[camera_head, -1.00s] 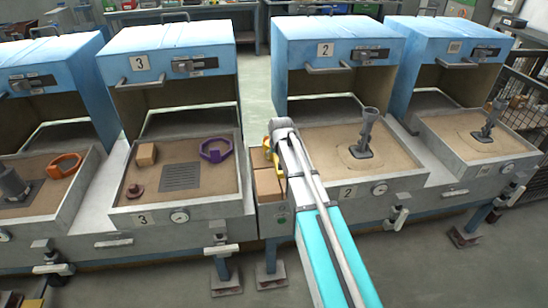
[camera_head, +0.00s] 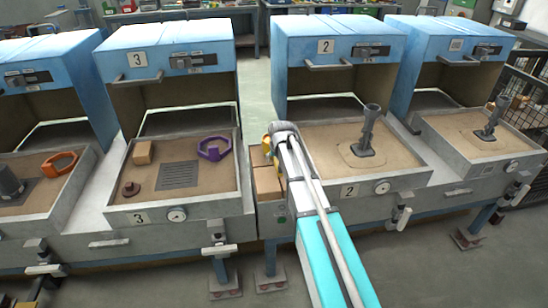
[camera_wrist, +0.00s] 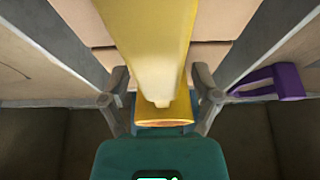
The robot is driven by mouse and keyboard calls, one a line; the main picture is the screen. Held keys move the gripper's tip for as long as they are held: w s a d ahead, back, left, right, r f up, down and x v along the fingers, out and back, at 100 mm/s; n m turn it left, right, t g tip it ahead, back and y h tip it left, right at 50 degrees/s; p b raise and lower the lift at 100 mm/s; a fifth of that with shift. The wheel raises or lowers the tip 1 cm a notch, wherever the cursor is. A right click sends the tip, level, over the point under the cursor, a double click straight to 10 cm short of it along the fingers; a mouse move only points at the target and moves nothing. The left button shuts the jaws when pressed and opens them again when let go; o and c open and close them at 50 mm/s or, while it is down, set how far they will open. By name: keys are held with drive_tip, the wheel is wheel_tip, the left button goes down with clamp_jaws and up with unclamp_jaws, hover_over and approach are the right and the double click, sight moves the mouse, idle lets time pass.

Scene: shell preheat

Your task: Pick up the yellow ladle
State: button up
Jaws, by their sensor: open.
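The yellow ladle (camera_wrist: 148,40) fills the upper middle of the wrist view, with its lower end between my gripper's fingers. In the head view the ladle (camera_head: 266,145) shows only as a small yellow part beside the end of my arm, above the tan blocks. My gripper (camera_wrist: 161,100) is open, with one finger on each side of the ladle; I cannot tell whether either finger touches it. In the head view my arm hides the fingers and most of the ladle.
Tan blocks (camera_head: 267,183) lie in the narrow bay between station 3 and station 2. A purple ring-shaped tool (camera_head: 214,148) sits on the station 3 bed at left and also shows in the wrist view (camera_wrist: 275,84). A grey upright piece (camera_head: 368,130) stands on the station 2 bed.

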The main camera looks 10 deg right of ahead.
drive_tip(key=shift+w+f, duration=0.15)
drive_tip(key=shift+f, duration=0.3)
idle(0.3)
clamp_jaws()
